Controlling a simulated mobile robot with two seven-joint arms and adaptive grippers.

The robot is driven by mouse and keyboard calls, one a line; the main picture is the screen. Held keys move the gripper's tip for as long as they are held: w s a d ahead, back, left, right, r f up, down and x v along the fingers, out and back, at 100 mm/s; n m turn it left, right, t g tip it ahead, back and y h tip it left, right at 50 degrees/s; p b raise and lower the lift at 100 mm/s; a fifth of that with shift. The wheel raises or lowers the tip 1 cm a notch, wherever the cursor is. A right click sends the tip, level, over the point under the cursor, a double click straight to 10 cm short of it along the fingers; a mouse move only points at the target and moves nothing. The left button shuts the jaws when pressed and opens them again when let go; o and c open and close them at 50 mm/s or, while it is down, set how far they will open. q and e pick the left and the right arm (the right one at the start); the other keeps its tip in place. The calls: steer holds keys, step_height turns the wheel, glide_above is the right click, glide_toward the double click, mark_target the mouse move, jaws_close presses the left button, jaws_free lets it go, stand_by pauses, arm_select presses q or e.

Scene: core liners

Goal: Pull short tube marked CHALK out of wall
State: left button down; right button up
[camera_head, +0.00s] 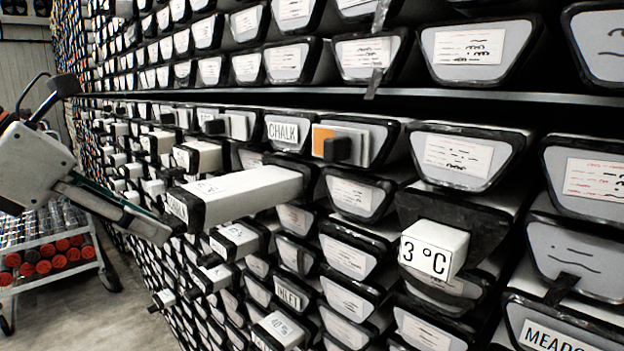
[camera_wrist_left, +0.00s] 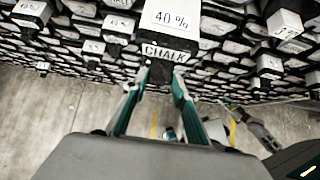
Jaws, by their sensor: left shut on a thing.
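The tube marked CHALK (camera_head: 250,190) is a white, boxy tube with a black end cap, jutting well out of the wall. Its CHALK label (camera_head: 177,206) faces left. In the left wrist view the label (camera_wrist_left: 166,53) shows head-on, above the fingertips. My left gripper (camera_head: 170,228) is at the tube's front end. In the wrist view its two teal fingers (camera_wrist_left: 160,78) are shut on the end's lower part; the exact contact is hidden. A grey and dark arm part, likely my right arm, shows at the lower right of the wrist view; its jaws are too small to read.
Another CHALK label (camera_head: 283,132) is on a closed end in the wall. A 3 °C block (camera_head: 434,250) juts out at right. A cart (camera_head: 52,240) with red-ended tubes stands at left on open floor.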

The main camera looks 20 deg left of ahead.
arm_select(q)
steer(key=s+b, duration=0.1)
steer(key=s+a+b, duration=0.1)
steer(key=s, duration=0.1)
steer(key=shift+s+a+b, duration=0.15)
steer(key=shift+s+b, duration=0.1)
steer(key=shift+b, duration=0.05)
steer(key=c, duration=1.6)
jaws_free()
steer(key=shift+c, duration=0.2)
steer(key=shift+o, duration=0.6)
arm_select(e)
steer(key=shift+w+a+r, duration=0.35)
steer(key=shift+w+a, duration=0.2)
steer(key=shift+w, duration=0.1)
steer(key=shift+f, duration=0.1)
